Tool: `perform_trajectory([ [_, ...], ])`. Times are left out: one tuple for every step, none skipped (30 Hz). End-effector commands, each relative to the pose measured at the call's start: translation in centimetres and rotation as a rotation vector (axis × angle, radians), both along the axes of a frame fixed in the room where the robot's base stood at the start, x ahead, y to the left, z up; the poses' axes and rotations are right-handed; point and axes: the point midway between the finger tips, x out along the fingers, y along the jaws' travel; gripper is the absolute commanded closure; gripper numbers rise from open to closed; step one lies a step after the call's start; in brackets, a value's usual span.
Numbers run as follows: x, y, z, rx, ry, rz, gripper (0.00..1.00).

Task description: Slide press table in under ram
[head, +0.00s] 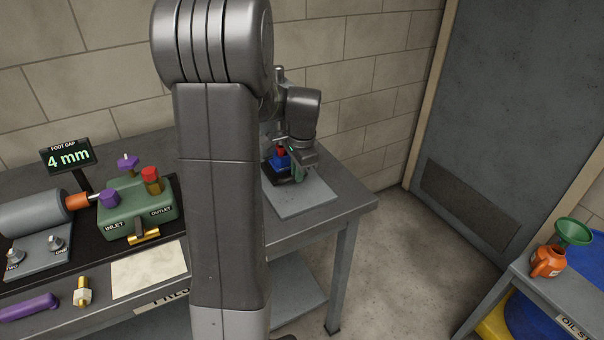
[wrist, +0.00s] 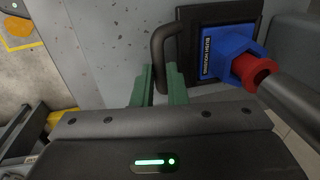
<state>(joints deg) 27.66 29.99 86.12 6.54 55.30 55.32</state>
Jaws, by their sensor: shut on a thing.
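The press table is a dark square plate (wrist: 247,12) with a black looped handle (wrist: 158,45) on its side, seen in the wrist view. My gripper (wrist: 159,85) has green fingers shut on that handle. On the plate sits a blue block (wrist: 220,52) labelled as a bush housing, with a red flanged bush (wrist: 252,72) at it. A dark grey cylinder (wrist: 295,92), possibly the ram, appears close to the red bush; whether they are in line I cannot tell. In the head view, the blue block (head: 278,162) shows at the bench's back right, partly hidden by my gripper (head: 298,173).
At left stand a green valve block (head: 135,208), a grey cylinder (head: 35,212) and a display (head: 68,156) reading foot gap 4 mm. An orange jug (head: 547,262) stands on another bench at right.

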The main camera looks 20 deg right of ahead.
Motion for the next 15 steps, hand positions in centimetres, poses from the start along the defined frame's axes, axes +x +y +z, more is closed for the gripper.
perform_trajectory([
  [-0.03, -0.05, 0.01, -0.002, -0.001, -0.001, 1.0],
  [-0.04, -0.05, 0.01, -0.002, -0.001, -0.001, 1.0],
  [-0.05, -0.05, 0.01, -0.002, -0.001, -0.001, 0.84],
  [-0.05, -0.05, 0.01, -0.002, -0.001, -0.001, 0.78],
  [-0.06, -0.05, 0.01, -0.002, -0.001, -0.001, 0.72],
  [-0.06, -0.05, 0.01, -0.002, -0.001, -0.001, 0.66],
  [-0.07, -0.05, 0.01, -0.002, -0.001, -0.001, 0.66],
  [-0.07, -0.05, 0.0, -0.002, -0.001, -0.001, 0.66],
  [-0.08, -0.06, 0.0, -0.001, -0.001, -0.001, 0.66],
  [-0.08, -0.06, 0.0, -0.001, -0.001, -0.001, 0.66],
  [-0.08, -0.05, 0.0, -0.001, 0.0, -0.001, 0.66],
  [-0.09, -0.05, -0.01, -0.001, 0.0, -0.001, 0.66],
  [-0.09, -0.05, -0.01, -0.001, 0.0, -0.001, 0.66],
  [-0.09, -0.05, 0.02, -0.001, 0.0, -0.001, 0.66],
  [-0.1, -0.06, 0.13, -0.002, -0.001, -0.001, 0.66],
])
